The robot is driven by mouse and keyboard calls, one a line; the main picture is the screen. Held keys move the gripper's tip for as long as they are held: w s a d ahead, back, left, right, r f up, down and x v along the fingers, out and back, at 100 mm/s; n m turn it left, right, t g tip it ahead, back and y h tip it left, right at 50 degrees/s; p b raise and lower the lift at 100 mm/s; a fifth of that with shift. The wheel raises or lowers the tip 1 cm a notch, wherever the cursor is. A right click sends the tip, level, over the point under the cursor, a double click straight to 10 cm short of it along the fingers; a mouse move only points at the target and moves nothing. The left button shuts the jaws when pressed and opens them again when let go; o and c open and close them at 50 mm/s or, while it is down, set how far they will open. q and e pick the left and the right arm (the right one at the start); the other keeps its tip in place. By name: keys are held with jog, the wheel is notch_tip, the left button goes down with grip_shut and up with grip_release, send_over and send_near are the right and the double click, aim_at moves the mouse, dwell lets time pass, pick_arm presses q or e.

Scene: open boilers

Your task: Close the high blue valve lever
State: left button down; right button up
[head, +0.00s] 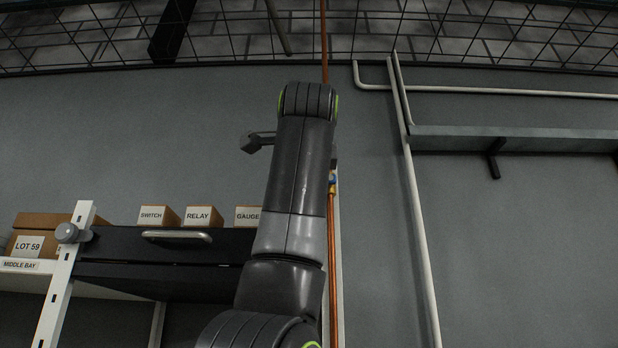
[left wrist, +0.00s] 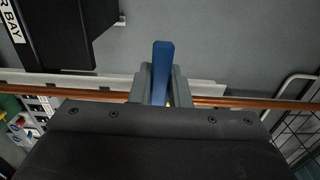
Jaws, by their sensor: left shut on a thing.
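In the left wrist view the blue valve lever (left wrist: 163,70) stands between the two grey fingers of my left gripper (left wrist: 161,88), which is shut on it. The lever's tip sticks out past the fingers. The copper pipe (left wrist: 245,102) runs across behind the fingers, and the valve body is mostly hidden. In the head view my left arm covers the gripper and most of the lever. A brass valve fitting (head: 332,188) with a little blue shows just right of the arm, on the upright copper pipe (head: 333,260). My right gripper is in neither view.
A rack with a black drawer (head: 160,262) and small boxes labelled SWITCH (head: 158,216), RELAY (head: 203,217) and GAUGE (head: 247,217) stands left of my arm. A white pipe (head: 418,215) and a grey wall shelf (head: 530,140) are to the right. Bare wall lies between.

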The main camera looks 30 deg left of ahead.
pick_arm(q)
jog(key=shift+r, duration=0.15)
jog(key=c, duration=1.7)
grip_release()
jog(key=o, duration=0.3)
jog(key=shift+w+a, duration=0.1)
jog(key=shift+w, duration=0.05)
jog(key=shift+o, duration=0.2)
jog(key=b+v, duration=0.5)
jog(key=v, duration=1.2)
